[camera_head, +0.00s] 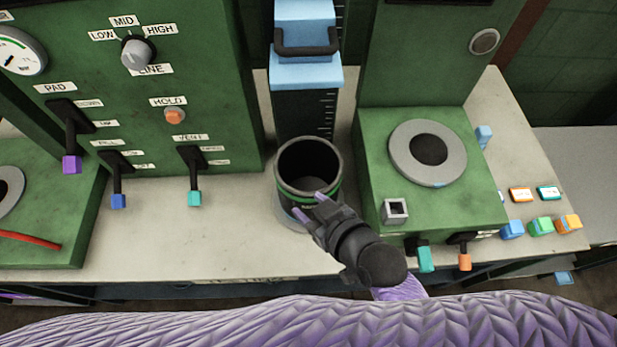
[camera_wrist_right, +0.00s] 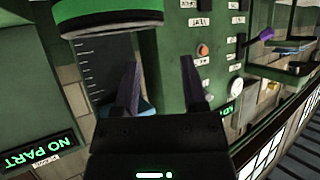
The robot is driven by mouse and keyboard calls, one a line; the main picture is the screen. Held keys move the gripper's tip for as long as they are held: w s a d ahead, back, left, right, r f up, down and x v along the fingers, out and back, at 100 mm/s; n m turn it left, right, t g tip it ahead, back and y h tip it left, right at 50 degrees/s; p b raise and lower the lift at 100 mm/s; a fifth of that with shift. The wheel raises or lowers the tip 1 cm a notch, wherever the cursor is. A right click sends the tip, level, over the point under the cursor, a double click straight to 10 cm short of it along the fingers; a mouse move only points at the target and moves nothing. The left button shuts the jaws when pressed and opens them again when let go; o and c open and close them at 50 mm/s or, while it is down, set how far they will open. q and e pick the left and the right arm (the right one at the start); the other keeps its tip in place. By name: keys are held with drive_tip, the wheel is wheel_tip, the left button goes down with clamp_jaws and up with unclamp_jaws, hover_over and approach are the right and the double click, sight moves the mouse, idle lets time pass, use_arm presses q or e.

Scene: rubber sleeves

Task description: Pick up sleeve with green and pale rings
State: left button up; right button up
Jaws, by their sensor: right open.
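The sleeve (camera_head: 329,162) is a wide dark open-topped cylinder with a green ring and a pale band. It stands upright on a pale round base at the middle of the bench in the head view. Its banded end also shows at the top left of the right wrist view (camera_wrist_right: 108,14). My right gripper (camera_head: 310,206) is open at the sleeve's near side, with its purple fingertips overlapping the lower front wall in the head view. In the wrist view the open fingers (camera_wrist_right: 160,65) have no object between them. I cannot tell whether they touch the sleeve. My left gripper is out of view.
A blue-topped press with a scale (camera_head: 305,75) stands right behind the sleeve. A green lever panel (camera_head: 215,60) is on the left. A green block with a grey ring (camera_head: 405,150) is close on the right. Small coloured blocks (camera_head: 541,227) lie far right. Bench left of the sleeve is clear.

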sight(286, 187)
drive_tip(key=b+x, duration=0.2)
drive_tip(key=x, duration=0.8)
drive_tip(key=shift+s+r, duration=0.1)
drive_tip(key=shift+d, duration=0.1)
clamp_jaws()
idle(0.8)
